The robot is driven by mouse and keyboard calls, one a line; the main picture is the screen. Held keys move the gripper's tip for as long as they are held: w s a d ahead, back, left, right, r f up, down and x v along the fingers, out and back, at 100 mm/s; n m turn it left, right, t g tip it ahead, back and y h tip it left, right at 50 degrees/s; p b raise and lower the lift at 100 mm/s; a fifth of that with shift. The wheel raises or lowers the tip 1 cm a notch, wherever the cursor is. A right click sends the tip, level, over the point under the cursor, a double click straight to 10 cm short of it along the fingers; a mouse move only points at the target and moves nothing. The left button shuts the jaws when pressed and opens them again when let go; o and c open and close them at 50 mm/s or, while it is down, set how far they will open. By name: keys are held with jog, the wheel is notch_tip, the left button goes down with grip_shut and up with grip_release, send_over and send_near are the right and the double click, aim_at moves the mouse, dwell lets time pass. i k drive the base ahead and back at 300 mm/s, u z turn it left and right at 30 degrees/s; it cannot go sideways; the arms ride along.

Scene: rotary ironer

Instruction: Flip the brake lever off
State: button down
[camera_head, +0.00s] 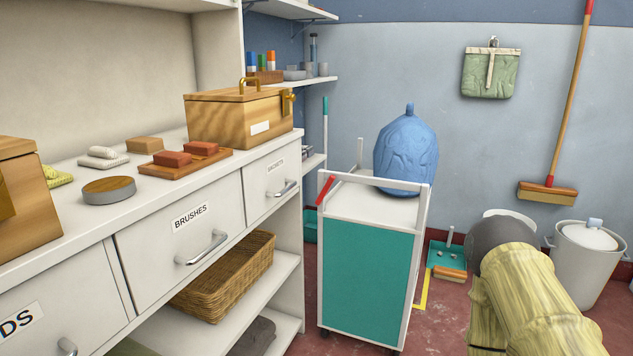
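A red lever (325,190) sticks up at an angle on the left top corner of a white-framed cart (372,208) with a teal front panel. It sits beside the cart's raised rail and is probably the brake lever. Its tip points up and to the right. My arm (525,300) fills the lower right, to the right of the cart and apart from the lever. My gripper's fingers do not show, so I cannot see what they hold.
A blue tied bag (405,152) rests on the cart top. A white counter with drawers (185,225) stands close on the cart's left. A teal dustpan (448,257) and a lidded bin (585,255) are to the right. Little red floor (425,325) is clear.

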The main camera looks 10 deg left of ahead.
aim_at(328, 184)
jog(key=u, duration=0.75)
jog(key=i, duration=0.7)
jog(key=z, duration=0.7)
